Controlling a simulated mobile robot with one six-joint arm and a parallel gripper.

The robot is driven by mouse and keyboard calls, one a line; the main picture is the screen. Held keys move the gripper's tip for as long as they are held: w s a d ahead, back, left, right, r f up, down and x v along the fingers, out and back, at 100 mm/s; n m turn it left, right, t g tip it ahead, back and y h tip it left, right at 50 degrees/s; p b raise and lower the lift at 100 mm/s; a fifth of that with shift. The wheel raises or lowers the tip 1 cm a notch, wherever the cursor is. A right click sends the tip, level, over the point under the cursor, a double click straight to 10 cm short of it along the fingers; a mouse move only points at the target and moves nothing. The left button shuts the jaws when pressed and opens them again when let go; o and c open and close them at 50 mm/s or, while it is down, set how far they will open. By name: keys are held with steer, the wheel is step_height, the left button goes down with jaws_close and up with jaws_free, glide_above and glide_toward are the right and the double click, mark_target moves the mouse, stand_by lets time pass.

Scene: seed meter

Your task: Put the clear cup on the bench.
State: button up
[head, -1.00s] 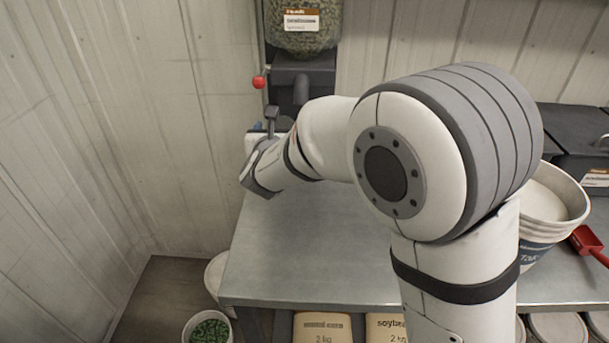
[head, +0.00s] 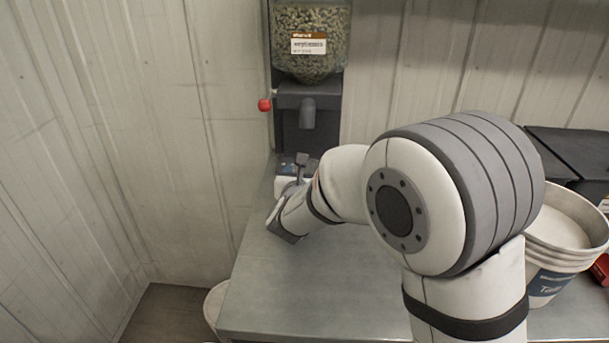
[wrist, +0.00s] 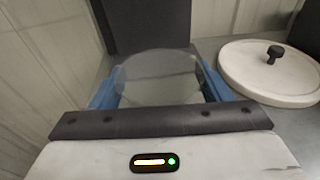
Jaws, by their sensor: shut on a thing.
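The clear cup (wrist: 158,78) is see-through and stands between the blue fingers of my gripper (wrist: 158,90) in the wrist view. My gripper is shut on it. The cup looks empty and about upright. The grey metal bench (head: 300,285) lies below my arm in the head view. My gripper (head: 290,178) shows there at the bench's back left, below the dispenser, with its fingers and the cup mostly hidden by my wrist. I cannot tell whether the cup's base touches the bench.
A seed dispenser (head: 310,45) with a dark spout and a red lever knob (head: 264,105) stands behind. A white round lid with a black knob (wrist: 268,75) lies right of the cup. A white bucket (head: 560,235) stands right. The bench's front middle is clear.

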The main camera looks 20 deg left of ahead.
steer(key=shift+f, duration=0.1)
steer(key=shift+f+b, duration=0.25)
steer(key=shift+b, duration=0.05)
steer(key=o, duration=1)
steer(key=shift+r, duration=0.1)
steer(key=shift+o, duration=0.2)
steer(key=shift+r+p, duration=0.15)
steer(key=shift+p, duration=0.15)
steer(key=shift+s+r, duration=0.1)
steer(key=shift+s, duration=0.15)
steer(key=v, duration=1.1)
steer(key=shift+s, duration=0.3)
steer(key=shift+s+d, duration=0.1)
